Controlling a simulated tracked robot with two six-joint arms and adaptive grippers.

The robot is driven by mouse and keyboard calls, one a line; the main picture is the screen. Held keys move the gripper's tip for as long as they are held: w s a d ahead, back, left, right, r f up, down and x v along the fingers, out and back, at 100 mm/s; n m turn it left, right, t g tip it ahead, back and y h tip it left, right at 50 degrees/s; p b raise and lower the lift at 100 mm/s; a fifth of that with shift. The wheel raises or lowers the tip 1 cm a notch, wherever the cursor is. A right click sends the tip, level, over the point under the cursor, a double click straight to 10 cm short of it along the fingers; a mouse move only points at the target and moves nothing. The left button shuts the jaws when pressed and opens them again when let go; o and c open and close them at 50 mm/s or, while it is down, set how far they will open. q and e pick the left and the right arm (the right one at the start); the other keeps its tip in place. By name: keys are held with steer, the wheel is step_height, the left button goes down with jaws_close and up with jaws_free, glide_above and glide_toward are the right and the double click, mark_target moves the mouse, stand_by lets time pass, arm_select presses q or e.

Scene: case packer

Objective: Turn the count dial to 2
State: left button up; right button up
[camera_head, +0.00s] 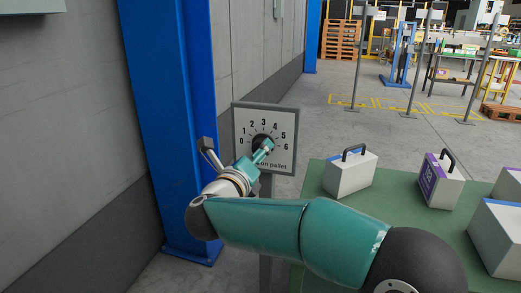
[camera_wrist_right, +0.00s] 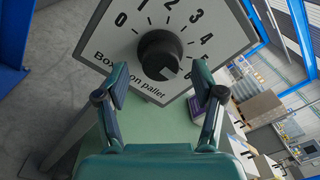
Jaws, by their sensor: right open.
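The count dial panel (camera_head: 241,119) is a pale square plate in a dark frame on a post, with numbers 0 to 6 in an arc. It also shows in the right wrist view (camera_wrist_right: 97,45), tilted. Its round black knob (camera_wrist_right: 158,50) sits in the middle of the arc; which number it points to I cannot tell. My right gripper (camera_wrist_right: 160,78) is open, with one finger on each side below the knob and nothing held. In the head view it hides the panel's lower left part. My left gripper is not in view.
A blue column (camera_head: 165,120) and grey wall stand left of the panel. A green table (camera_head: 400,200) at right carries several white boxes, some with black handles, including a purple-sided one (camera_head: 437,180). Open floor lies behind.

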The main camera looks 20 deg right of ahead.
steer(key=shift+x, duration=1.45)
steer(key=shift+r, duration=0.1)
steer(key=c, duration=1.1)
steer(key=shift+d, duration=0.1)
steer(key=shift+c, duration=0.2)
